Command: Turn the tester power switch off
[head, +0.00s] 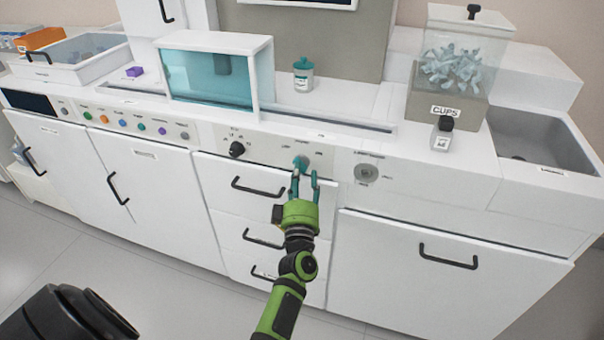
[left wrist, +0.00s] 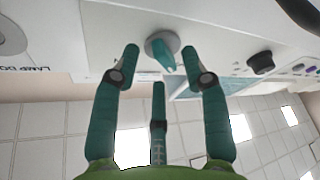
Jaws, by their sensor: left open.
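The tester power switch appears to be the teal knob (head: 301,162) on a round grey base on the white front panel; its lettering is too small to read. In the left wrist view the teal knob (left wrist: 164,54) has a narrow pointed grip. My left gripper (head: 305,174) is open in front of the knob. In the left wrist view its teal fingers (left wrist: 160,58) stand apart, with the knob showing between two fingertips and a third finger lower down. I cannot tell whether any finger touches it. My right gripper is not in view.
A black dial (head: 237,149) is left of the knob, and a round grey control (head: 367,173) is right. Drawer handles (head: 259,186) jut out below.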

